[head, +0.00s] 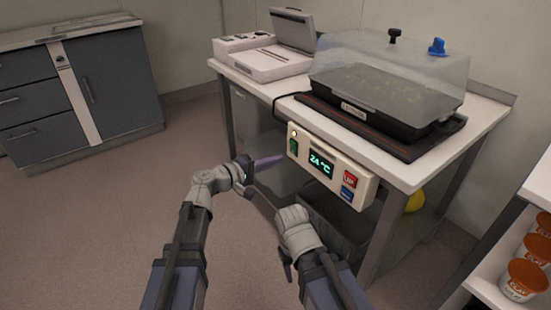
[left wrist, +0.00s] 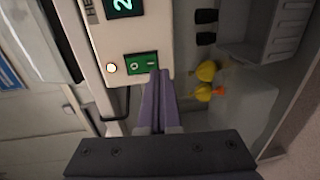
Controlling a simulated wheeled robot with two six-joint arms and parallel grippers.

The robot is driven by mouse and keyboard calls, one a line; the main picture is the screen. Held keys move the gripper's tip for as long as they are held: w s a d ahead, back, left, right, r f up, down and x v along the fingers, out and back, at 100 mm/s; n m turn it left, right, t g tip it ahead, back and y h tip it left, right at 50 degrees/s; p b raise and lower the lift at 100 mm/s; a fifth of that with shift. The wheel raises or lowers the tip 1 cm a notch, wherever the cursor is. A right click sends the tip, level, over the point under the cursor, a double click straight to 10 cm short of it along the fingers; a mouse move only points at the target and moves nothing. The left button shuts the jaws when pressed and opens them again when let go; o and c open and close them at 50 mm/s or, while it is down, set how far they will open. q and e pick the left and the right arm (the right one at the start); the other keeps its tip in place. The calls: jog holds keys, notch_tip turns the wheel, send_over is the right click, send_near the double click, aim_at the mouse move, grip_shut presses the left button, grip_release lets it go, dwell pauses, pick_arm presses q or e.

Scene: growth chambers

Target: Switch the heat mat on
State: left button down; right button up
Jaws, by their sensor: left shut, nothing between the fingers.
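The heat mat (head: 440,133) is a black slab on the bench under a clear-lidded tray. Its cream control box (head: 334,176) hangs at the bench's front edge and reads 24 °C. A green rocker switch (head: 293,147) sits at the box's left end, below a round white spot (head: 295,133). In the left wrist view the switch (left wrist: 141,64) shows O and line marks. My left gripper (head: 281,159) is shut and empty, its purple fingertips (left wrist: 160,73) close beside the line-marked end; contact is unclear. My right gripper (head: 286,263) hangs low, its fingers mostly hidden.
The display (head: 321,163) and the red UP (head: 350,179) and blue (head: 347,193) buttons are right of the switch. A black cable (head: 284,100) runs along the bench edge. Open floor (head: 110,220) lies at left.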

pick_arm(q)
jog(key=f+b+v, duration=0.1)
jog(key=f+v, duration=0.1)
jog(key=v, duration=0.7)
jog(key=shift+s+a, duration=0.3)
jog(key=shift+a, duration=0.15)
jog(key=shift+f, duration=0.15)
jog(key=s+d+f+m+g+y+p, duration=0.5)
jog(key=s+d+f+m+g, duration=0.25)
jog(key=s+f, duration=0.2)
jog(key=s+a+f+m+g+y+p, duration=0.1)
jog(key=s+a+m+g+y+p, duration=0.25)
jog(key=s+y, duration=0.55)
notch_tip(320, 180, up, 38)
jog(key=a+t+p, duration=0.1)
jog(key=p, duration=3.7)
jog(key=shift+s+a+y, duration=0.15)
jog(key=shift+a+y, duration=0.05)
jog(key=shift+y, duration=0.1)
